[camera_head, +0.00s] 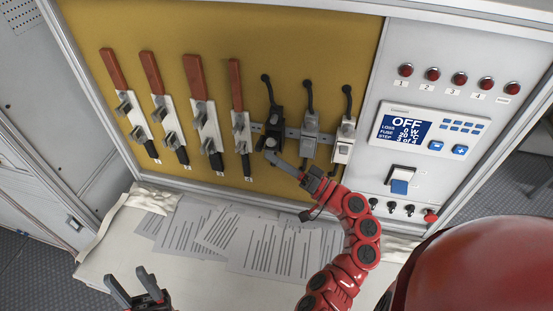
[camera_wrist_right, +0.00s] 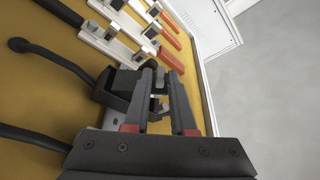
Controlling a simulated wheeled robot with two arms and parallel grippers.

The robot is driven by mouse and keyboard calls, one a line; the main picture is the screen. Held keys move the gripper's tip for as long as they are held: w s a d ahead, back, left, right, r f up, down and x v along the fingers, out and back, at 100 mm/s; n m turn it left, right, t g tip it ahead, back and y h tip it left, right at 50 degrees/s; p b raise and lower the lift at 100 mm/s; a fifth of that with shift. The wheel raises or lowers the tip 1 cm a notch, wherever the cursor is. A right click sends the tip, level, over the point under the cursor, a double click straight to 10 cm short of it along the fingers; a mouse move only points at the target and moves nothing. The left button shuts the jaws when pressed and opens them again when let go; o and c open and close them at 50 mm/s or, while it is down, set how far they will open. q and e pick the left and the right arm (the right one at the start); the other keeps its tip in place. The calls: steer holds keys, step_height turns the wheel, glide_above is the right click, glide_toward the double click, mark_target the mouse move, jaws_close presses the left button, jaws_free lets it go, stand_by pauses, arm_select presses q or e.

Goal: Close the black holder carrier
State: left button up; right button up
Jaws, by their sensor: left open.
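The black holder (camera_head: 272,124) is mounted on the yellow panel, between a white holder with a red handle and a grey holder. A dark lever with a round knob rises from its top. It also shows in the right wrist view (camera_wrist_right: 117,88). My right gripper (camera_head: 271,150) is at the lower end of the black holder. In the right wrist view its fingers (camera_wrist_right: 163,72) are apart, with part of the black holder behind and between them; contact is unclear. My left gripper (camera_head: 131,278) is open and empty, low at the left, away from the panel.
Several white holders with red handles (camera_head: 200,100) line the panel's left. A grey holder (camera_head: 310,125) and a white holder (camera_head: 343,140) stand close right of the black one. Paper sheets (camera_head: 215,232) lie on the bench below. A control panel with an OFF display (camera_head: 410,128) is at right.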

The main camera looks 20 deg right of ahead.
mark_target(275, 141)
jaws_close()
steer(key=shift+r, duration=0.15)
steer(key=shift+w+d+r+m+g+h+p, duration=0.35)
steer(key=shift+r+m+h+p, duration=0.3)
steer(key=shift+m, duration=0.8)
steer(key=shift+w+d+r+m+g+h+p, duration=0.1)
steer(key=shift+w+d+r+m+h+p, duration=0.15)
steer(key=shift+w+m+h+p, duration=0.85)
steer(key=shift+s+d+r+m+g+y+p, duration=0.1)
steer(key=shift+s+d+r+m+g+p, duration=0.3)
steer(key=shift+m, duration=1.45)
steer(key=shift+w+a+r, duration=0.1)
steer(key=shift+w+r, duration=0.05)
steer(key=shift+w, duration=0.1)
steer(key=shift+o, duration=2.2)
jaws_free()
